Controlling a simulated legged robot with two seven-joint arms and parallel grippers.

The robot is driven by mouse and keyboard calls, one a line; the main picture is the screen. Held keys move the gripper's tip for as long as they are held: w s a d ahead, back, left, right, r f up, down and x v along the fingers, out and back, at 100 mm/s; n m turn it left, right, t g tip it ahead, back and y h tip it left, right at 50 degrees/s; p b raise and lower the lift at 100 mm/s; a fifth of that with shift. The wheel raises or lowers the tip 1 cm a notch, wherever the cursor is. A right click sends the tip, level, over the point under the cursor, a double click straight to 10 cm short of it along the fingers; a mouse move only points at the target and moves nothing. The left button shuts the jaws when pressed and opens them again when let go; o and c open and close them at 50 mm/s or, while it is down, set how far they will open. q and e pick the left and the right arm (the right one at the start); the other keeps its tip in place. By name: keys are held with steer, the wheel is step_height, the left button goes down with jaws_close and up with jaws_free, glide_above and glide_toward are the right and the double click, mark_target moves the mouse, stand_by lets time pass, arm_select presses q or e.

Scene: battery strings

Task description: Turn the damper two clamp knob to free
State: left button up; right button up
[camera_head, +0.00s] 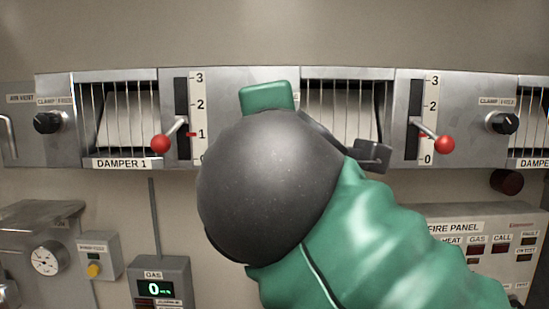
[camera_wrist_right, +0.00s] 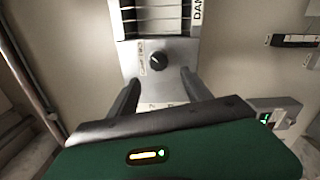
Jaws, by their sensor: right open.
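A round black clamp knob (camera_wrist_right: 158,62) sits on a metal plate beside a barred damper window in the right wrist view. A small label lies next to it, too blurred to read. My right gripper (camera_wrist_right: 158,82) is open, its two fingers apart on either side below the knob, with nothing between them. In the head view my right forearm and wrist hide this stretch of the panel and most of the gripper. The second damper window (camera_head: 345,105) shows partly behind the arm; its name label is hidden. My left gripper is not in view.
The Damper 1 window (camera_head: 125,115) has a clamp knob (camera_head: 47,122) at its left. Levers with red balls stick out at left (camera_head: 160,144) and right (camera_head: 445,144). Another clamp knob (camera_head: 503,123) is at far right. A gas meter (camera_head: 160,283) and fire panel (camera_head: 480,240) sit below.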

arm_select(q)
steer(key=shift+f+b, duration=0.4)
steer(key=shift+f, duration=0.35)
arm_select(e)
steer(key=s, duration=0.5)
steer(key=shift+s, duration=0.3)
